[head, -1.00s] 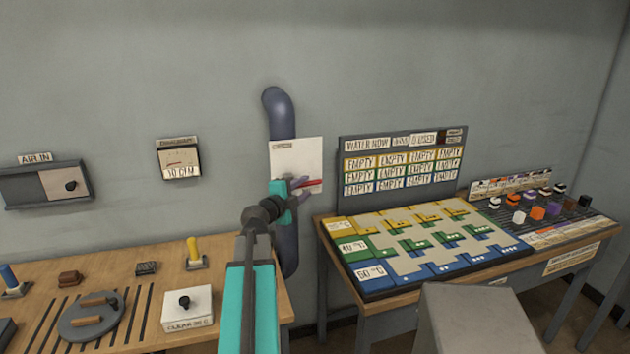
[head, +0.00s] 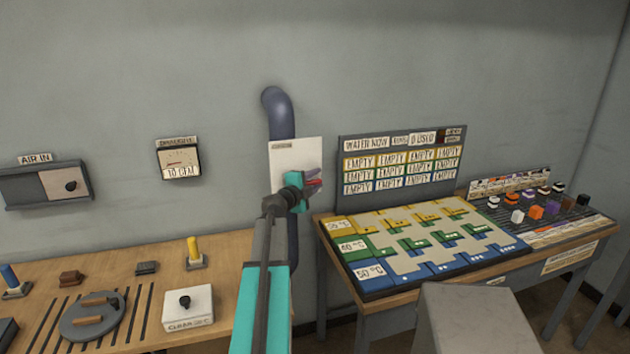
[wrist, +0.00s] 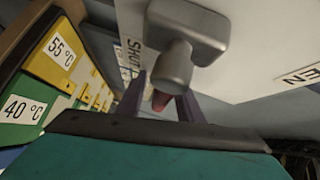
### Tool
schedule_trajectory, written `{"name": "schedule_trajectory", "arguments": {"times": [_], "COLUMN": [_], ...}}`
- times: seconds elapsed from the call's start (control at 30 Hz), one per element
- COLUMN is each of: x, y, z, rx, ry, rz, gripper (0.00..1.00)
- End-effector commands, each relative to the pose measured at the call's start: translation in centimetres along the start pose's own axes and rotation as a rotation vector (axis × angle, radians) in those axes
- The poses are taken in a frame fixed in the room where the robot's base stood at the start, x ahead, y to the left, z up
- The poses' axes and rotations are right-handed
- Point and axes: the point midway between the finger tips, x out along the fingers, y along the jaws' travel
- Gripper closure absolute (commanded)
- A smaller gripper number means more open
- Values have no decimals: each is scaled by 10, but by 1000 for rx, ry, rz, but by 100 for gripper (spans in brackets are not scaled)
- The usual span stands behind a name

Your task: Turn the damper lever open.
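The damper is a white plate (head: 288,152) on the dark blue pipe (head: 279,115) on the wall. Its red lever (head: 314,183) shows at the plate's lower right, partly hidden by my gripper (head: 311,181). The wrist view shows the grey lever hub (wrist: 176,66) close up, with a "SHUT" label to its left and a label ending in "EN" at the right. The lever's red part (wrist: 161,100) lies between the two fingers of my gripper (wrist: 163,103). The fingers stand apart, with gaps seeming to show beside the red part; contact is unclear.
A gauge (head: 178,158) and an AIR IN panel (head: 45,183) are on the wall at left. A wooden bench (head: 225,250) with knobs and a round plate stands below. A coloured board (head: 420,245) on a table is at right, near my gripper.

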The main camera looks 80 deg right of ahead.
Motion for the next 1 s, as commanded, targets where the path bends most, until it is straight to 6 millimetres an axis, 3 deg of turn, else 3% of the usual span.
{"name": "schedule_trajectory", "arguments": {"times": [0.33,0.53,1.0], "x": [1,1,-3], "y": [0,0,-2], "z": [0,1,7], "rx": [0,0,-12], "ry": [-1,-1,-7], "rz": [0,0,-12], "gripper": [68,100,100]}}
